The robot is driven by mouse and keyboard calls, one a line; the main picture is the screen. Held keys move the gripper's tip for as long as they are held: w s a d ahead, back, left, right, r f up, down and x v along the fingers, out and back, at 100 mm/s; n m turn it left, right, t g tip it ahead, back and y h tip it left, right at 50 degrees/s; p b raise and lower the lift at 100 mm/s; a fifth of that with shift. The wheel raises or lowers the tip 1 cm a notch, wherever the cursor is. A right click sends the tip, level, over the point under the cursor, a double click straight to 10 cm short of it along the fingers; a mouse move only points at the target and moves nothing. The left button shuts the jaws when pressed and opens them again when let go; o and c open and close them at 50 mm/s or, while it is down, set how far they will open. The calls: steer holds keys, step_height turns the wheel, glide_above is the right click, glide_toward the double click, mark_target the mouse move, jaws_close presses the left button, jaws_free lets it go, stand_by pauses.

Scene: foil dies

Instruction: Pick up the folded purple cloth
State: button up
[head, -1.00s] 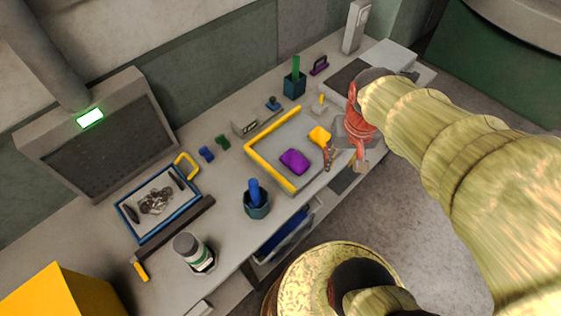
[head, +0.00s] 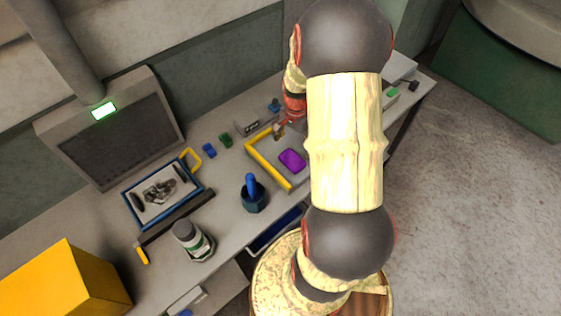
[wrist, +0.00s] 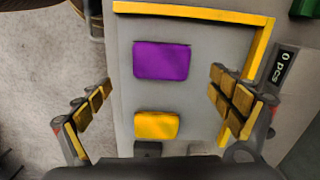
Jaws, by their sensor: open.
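The folded purple cloth (head: 292,160) lies flat on a grey surface with a yellow border (head: 268,167). In the wrist view the purple cloth (wrist: 162,61) is between and beyond my fingers, fully visible. A folded yellow cloth (wrist: 157,125) lies nearer to my gripper's palm in that view; my arm or gripper hides it in the head view. My gripper (wrist: 161,80) is open and empty above the bordered area, its fingers spread wider than the purple cloth looks. In the head view my gripper (head: 281,130) is partly hidden behind my arm.
A small counter reading "0 pcs" (wrist: 283,66) stands beside the yellow border. My arm covers the bench's back right.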

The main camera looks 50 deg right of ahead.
mark_target(292, 158)
steer(key=shift+w+d+m, duration=0.1)
steer(key=shift+d+m, duration=0.05)
steer(key=shift+m, duration=0.45)
steer(key=shift+a+f+b, duration=0.15)
steer(key=shift+f+b, duration=0.15)
steer(key=shift+f, duration=1.65)
steer(key=shift+a+f+b, duration=0.15)
steer(key=shift+f+b, duration=0.15)
steer(key=shift+f, duration=1.65)
steer(key=shift+c, duration=1.4)
steer(key=c, duration=1)
steer(key=shift+o, duration=0.2)
steer(key=shift+r, duration=0.15)
